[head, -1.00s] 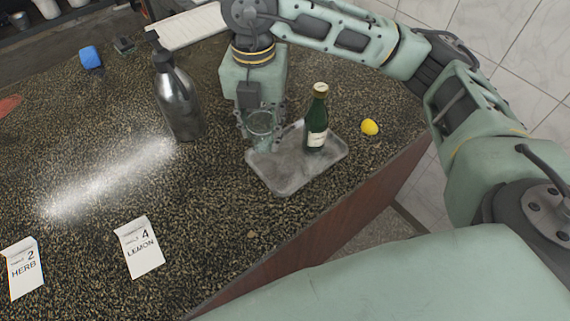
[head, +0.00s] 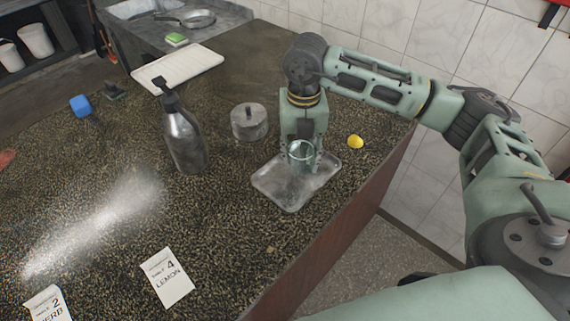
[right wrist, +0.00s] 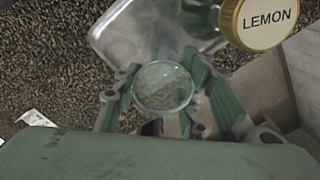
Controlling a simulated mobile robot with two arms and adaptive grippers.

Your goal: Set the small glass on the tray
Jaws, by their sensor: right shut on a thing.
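The small clear glass (head: 300,160) is upright between the fingers of my right gripper (head: 301,158), which is shut on it. In the head view the glass appears over the grey metal tray (head: 288,201); I cannot tell whether its base touches it. The right wrist view shows the glass (right wrist: 163,88) between the fingers and part of the tray (right wrist: 135,35) beyond. My left gripper is not in view.
A dark bottle with a pump top (head: 184,140) and a grey lidded pot (head: 249,122) stand left of the tray. Cards (head: 168,279) lie at the front. The counter front-left of the tray is clear.

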